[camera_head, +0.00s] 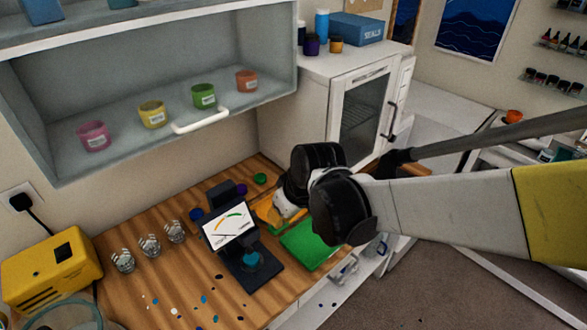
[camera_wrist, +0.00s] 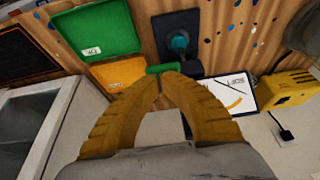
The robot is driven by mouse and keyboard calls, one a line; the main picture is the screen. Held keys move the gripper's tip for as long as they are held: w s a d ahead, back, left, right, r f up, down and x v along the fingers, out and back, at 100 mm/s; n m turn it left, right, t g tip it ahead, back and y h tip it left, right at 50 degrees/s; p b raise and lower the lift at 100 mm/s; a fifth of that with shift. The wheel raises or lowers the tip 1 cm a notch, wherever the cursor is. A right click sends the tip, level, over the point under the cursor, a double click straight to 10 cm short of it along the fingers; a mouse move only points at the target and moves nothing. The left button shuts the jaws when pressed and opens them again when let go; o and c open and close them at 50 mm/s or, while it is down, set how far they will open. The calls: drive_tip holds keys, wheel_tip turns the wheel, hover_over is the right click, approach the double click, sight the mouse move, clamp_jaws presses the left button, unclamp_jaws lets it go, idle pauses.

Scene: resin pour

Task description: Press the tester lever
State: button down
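The tester is a dark stand with a white gauge panel (camera_head: 229,229) and a dark base holding a teal round piece (camera_head: 252,258). In the wrist view its base (camera_wrist: 178,20), teal piece (camera_wrist: 180,42) and gauge (camera_wrist: 238,90) lie beyond my fingers. A short green bar (camera_wrist: 163,68) shows right at my fingertips, beside the tester; it may be the lever, but I cannot tell for sure. My gripper (camera_wrist: 163,77) has its yellow fingers together at the tips, with nothing visible held between them. Whether the tips touch the green bar is unclear.
A green tray (camera_head: 312,244) and an orange tray (camera_wrist: 120,72) lie beside the tester. Several glass cups (camera_head: 150,246) stand left of it, with a yellow box (camera_head: 52,270) further left. A shelf with coloured jars (camera_head: 153,114) hangs above the wooden bench.

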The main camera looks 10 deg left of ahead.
drive_tip(key=shift+f, duration=0.15)
drive_tip(key=shift+s+d+f+t+y+b, duration=0.2)
drive_tip(key=shift+f+b, duration=0.1)
drive_tip(key=shift+b, duration=0.15)
drive_tip(key=shift+s+d+f+t+y+b, duration=0.1)
drive_tip(key=shift+f+y+b, duration=0.1)
drive_tip(key=shift+f+b, duration=0.15)
wheel_tip(320, 180, down, 9)
drive_tip(key=s+d+t+y+b, duration=0.1)
drive_tip(key=t+y+b, duration=0.1)
drive_tip(key=b, duration=0.9)
drive_tip(key=shift+s+d+t+y, duration=0.15)
drive_tip(key=shift+d+t+y, duration=0.15)
drive_tip(key=shift+y, duration=0.3)
drive_tip(key=shift+a+r, duration=0.15)
drive_tip(key=shift+r, duration=0.2)
drive_tip(key=v, duration=1.2)
drive_tip(key=shift+f, duration=0.2)
